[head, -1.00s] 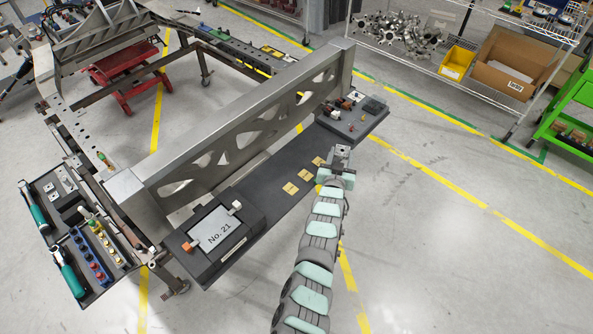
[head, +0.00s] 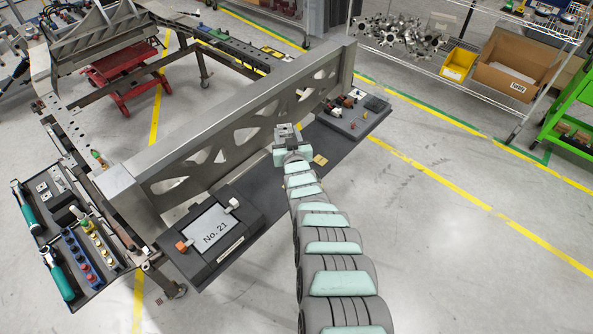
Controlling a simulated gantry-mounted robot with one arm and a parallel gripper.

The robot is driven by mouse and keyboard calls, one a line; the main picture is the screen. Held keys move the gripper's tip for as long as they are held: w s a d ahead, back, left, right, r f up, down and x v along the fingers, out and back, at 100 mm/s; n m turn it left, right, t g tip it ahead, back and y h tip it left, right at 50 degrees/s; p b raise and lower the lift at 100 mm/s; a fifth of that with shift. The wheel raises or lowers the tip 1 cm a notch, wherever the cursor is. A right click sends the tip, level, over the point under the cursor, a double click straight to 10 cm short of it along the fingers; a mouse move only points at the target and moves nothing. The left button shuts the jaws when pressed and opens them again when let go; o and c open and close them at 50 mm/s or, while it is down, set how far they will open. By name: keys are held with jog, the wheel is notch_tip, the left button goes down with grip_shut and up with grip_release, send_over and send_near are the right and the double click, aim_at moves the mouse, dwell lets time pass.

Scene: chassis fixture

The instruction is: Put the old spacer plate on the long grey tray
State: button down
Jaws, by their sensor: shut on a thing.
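My gripper (head: 288,131) is at the front face of the long grey beam (head: 235,115), a little right of its middle. Its jaws are shut on a small grey piece, which I take to be the old spacer plate; its outline is hard to make out against the beam. The long dark grey tray (head: 262,187) runs along the foot of the beam, below my gripper. A small yellow plate (head: 320,160) lies on it, just right of my wrist. My arm covers the middle of the tray.
A box marked No. 21 (head: 215,231) sits at the tray's left end. A dark block with small parts (head: 352,118) is at its right end. A tool tray (head: 60,243) stands at the far left. The floor in front is open.

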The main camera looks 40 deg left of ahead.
jog(key=s+a+f+n+g+y+b, duration=0.1)
jog(key=s+a+f+n+g+b, duration=0.1)
jog(key=s, duration=0.2)
jog(key=n+g+y+b, duration=0.1)
jog(key=g+b, duration=0.1)
jog(key=b, duration=0.8)
send_over(273, 195)
notch_tip(273, 195, down, 16)
jog(key=shift+s+a+f, duration=0.1)
jog(key=shift+t, duration=0.3)
jog(key=shift+f+b, duration=0.4)
jog(key=shift+f, duration=2.3)
jog(key=shift+f, duration=0.15)
jog(key=c, duration=0.7)
grip_release()
jog(key=shift+f, duration=0.1)
